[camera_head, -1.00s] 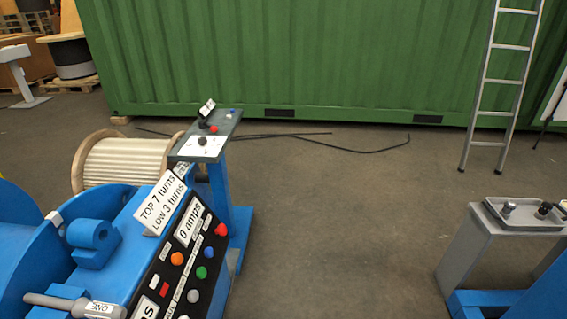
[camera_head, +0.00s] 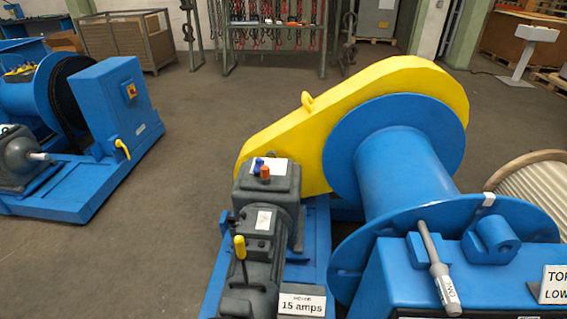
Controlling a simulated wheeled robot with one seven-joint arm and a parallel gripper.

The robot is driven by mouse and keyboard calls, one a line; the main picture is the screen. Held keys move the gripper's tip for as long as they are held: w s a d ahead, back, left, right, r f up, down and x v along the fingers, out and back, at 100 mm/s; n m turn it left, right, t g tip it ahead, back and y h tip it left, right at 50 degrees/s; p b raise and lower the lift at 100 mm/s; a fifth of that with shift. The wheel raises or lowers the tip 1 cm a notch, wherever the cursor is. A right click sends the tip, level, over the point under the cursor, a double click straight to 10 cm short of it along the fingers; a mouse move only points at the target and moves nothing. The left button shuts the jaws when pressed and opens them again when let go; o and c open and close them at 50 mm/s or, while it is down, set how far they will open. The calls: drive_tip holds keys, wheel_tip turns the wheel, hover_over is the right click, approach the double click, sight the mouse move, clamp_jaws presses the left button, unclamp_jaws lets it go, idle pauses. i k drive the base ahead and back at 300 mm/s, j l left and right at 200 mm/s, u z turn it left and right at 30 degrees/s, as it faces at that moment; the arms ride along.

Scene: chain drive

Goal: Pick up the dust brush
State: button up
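I cannot make out a dust brush in the current head view. A grey rod with a lighter, labelled end (camera_head: 437,268) leans on the blue winch housing at lower right; it looks like a lever of the machine. Small yellowish items (camera_head: 20,70) lie on the blue machine at far left, too small to tell apart. My gripper is not in view.
A blue winch drum (camera_head: 405,170) with a yellow chain guard (camera_head: 350,105) and a grey motor (camera_head: 262,230) fills the middle and right. Another blue machine (camera_head: 105,115) stands left. Bare floor (camera_head: 195,130) lies between them. A rack with hanging chains (camera_head: 280,40) stands behind.

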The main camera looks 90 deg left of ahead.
sight(260, 162)
drive_tip(key=u, duration=2.5)
